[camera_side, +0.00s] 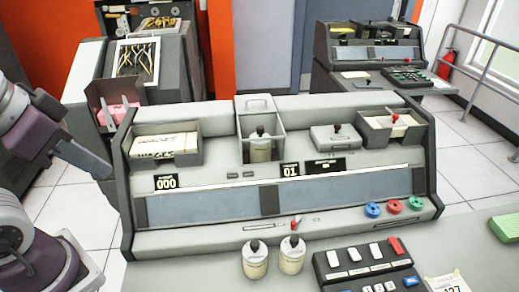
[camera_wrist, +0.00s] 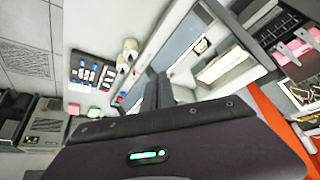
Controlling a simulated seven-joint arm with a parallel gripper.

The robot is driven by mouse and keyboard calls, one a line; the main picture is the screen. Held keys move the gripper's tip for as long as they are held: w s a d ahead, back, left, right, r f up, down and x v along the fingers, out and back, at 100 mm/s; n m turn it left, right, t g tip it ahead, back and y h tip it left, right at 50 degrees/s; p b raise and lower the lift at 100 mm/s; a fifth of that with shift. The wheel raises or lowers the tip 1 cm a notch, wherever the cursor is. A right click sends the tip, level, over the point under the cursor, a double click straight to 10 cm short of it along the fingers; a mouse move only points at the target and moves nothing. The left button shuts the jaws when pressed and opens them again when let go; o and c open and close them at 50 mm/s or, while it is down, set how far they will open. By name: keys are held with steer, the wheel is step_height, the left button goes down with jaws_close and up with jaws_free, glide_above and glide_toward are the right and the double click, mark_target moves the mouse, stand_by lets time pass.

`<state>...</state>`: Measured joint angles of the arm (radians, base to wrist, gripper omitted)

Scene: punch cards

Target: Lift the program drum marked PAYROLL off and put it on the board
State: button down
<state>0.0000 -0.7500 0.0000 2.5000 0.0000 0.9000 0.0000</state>
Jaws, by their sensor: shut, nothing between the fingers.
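One program drum (camera_side: 260,149), cream with a dark knob, stands upright in the clear-sided compartment at the top middle of the card punch. Two similar drums, a left one (camera_side: 255,262) and a right one (camera_side: 292,256), stand upright side by side on the grey desk top (camera_side: 205,265). They also show as a pair in the wrist view (camera_wrist: 128,52). The drum labels are too small to read, so I cannot tell which is PAYROLL. My gripper (camera_side: 108,173) is shut and empty at the left, beside the machine and away from all drums; its fingers show in the wrist view (camera_wrist: 158,88).
A card hopper (camera_side: 190,150) rises at the machine's left, near my gripper. A button panel (camera_side: 368,268) and several coloured rings (camera_side: 394,207) sit to the right. A pliers tray (camera_side: 137,60) stands behind. The desk left of the two drums is clear.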

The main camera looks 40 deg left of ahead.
stand_by(0.3)
steer(key=c, duration=0.8)
jaws_free()
steer(key=shift+c, duration=0.2)
